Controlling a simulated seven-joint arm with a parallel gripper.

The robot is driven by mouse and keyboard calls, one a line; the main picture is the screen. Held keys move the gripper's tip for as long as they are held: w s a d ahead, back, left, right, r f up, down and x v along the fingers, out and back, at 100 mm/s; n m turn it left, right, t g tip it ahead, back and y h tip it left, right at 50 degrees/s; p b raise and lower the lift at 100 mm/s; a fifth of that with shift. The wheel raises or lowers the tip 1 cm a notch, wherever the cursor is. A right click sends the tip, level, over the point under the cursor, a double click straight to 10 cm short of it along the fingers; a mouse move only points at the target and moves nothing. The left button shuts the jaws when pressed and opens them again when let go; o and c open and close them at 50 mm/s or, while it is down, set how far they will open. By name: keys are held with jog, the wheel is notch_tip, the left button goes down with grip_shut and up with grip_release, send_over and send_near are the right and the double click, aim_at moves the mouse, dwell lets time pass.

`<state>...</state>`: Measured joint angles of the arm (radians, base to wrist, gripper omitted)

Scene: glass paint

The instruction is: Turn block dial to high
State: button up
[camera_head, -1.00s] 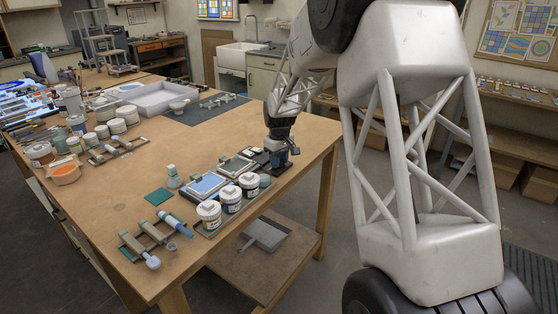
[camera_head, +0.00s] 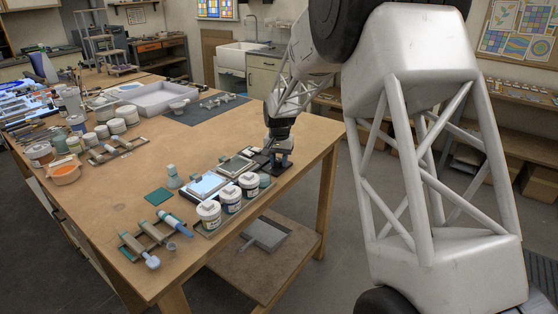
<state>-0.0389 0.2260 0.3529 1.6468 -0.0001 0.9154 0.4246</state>
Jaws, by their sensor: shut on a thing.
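My gripper (camera_head: 281,158) is low over the right side of the wooden table, pointing down. It is shut on the block dial, a small dark piece at the end of a row of flat panels. The dial is mostly hidden by the fingers, and its setting is too small to read. A flat lit panel (camera_head: 205,186) lies left of the gripper and glows pale bluish white. A grey framed panel (camera_head: 236,165) lies between the lit panel and the gripper.
Several white jars (camera_head: 229,198) stand along the panels' front side. A small pale green bottle (camera_head: 172,176) and a green square (camera_head: 159,195) are to the left. A rack with tubes (camera_head: 153,237) lies at the front. The table's middle (camera_head: 130,175) is clear.

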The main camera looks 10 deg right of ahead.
aim_at(279, 160)
jog(key=m, duration=0.4)
jog(key=shift+s+m, duration=0.1)
jog(key=shift+m, duration=0.2)
jog(key=m, duration=0.4)
jog(key=shift+f+m, duration=0.1)
jog(key=shift+m, duration=0.3)
jog(key=shift+a, duration=0.1)
jog(key=o, duration=0.9)
jog(key=shift+r, duration=3.9)
